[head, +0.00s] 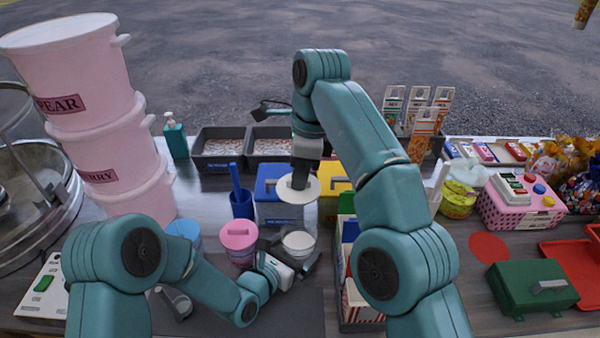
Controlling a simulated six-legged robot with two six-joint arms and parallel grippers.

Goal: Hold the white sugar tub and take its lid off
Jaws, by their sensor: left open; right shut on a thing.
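The white sugar tub (299,241) stands on the counter at the middle, its top showing as a pale round. My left gripper (291,258) is open low at the tub, with dark fingers around its near side; I cannot tell whether they touch it. My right gripper (300,179) points down and is shut on the white round lid (292,194). The lid is up above and apart from the tub, in front of a blue-lidded box. The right gripper hides part of the lid, and my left gripper hides the tub's lower part.
A pink-lidded tub (238,236) stands close left of the white tub, with a blue cup (241,204) behind. A blue-lidded box (268,210) is behind the tub. A divided rack (347,230) is close on the right. Stacked pink buckets (90,130) stand far left.

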